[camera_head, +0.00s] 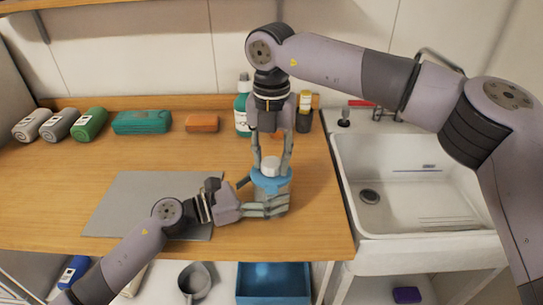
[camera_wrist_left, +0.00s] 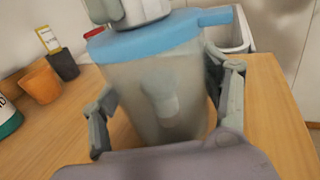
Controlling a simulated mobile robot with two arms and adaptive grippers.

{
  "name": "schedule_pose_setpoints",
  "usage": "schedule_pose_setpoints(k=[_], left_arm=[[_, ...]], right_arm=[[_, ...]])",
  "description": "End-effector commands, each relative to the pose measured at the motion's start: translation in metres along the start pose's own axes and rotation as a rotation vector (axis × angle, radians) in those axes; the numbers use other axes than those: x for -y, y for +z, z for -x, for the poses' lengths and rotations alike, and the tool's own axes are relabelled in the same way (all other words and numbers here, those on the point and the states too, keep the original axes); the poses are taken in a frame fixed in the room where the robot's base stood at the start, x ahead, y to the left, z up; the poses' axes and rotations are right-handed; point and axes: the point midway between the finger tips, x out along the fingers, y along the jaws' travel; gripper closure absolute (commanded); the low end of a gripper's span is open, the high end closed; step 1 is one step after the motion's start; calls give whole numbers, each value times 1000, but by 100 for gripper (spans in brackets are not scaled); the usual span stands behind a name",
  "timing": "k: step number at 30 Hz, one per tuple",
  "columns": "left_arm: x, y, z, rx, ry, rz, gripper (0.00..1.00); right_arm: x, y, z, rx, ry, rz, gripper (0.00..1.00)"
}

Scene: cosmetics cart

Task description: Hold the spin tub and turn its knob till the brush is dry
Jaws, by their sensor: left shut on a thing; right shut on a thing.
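The spin tub (camera_head: 270,183) stands upright near the counter's front right. It has a blue lid with a side tab and a pale knob (camera_head: 270,164) on top. My left gripper (camera_head: 279,207) comes from the left and is shut around the tub's body. In the left wrist view its fingers lie on either side of the translucent body (camera_wrist_left: 140,88). A pale, blurred shape, perhaps the brush (camera_wrist_left: 163,97), shows inside; I cannot tell whether it is wet. My right gripper (camera_head: 271,169) points down from above and is shut on the knob, its fingers on either side.
A grey mat (camera_head: 130,202) lies left of the tub, partly under my left arm. Behind stand a teal bottle (camera_head: 242,115), an orange cup and a dark cup (camera_head: 304,121). Rolled towels line the back left. A sink (camera_head: 405,180) is at the right.

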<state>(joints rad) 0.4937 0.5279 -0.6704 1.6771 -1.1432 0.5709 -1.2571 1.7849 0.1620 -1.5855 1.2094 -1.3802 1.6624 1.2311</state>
Motion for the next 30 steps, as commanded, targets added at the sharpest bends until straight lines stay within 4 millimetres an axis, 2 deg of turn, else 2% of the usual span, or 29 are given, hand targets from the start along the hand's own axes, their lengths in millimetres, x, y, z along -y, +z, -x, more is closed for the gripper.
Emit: schedule_pose_setpoints(k=[1,13,14,22,30], left_arm=[[4,1,-2,1,-11,-3,69],[5,1,-2,1,-12,-3,69],[5,1,-2,1,-13,-3,69],[2,1,-1,1,-6,-2,69],[1,1,0,1,-2,-2,69]], right_arm=[[0,2,0,6,3,-8,92],[0,3,0,7,3,-12,92],[0,3,0,7,3,-12,63],[0,1,0,4,1,-9,45],[0,1,0,2,0,-8,44]])
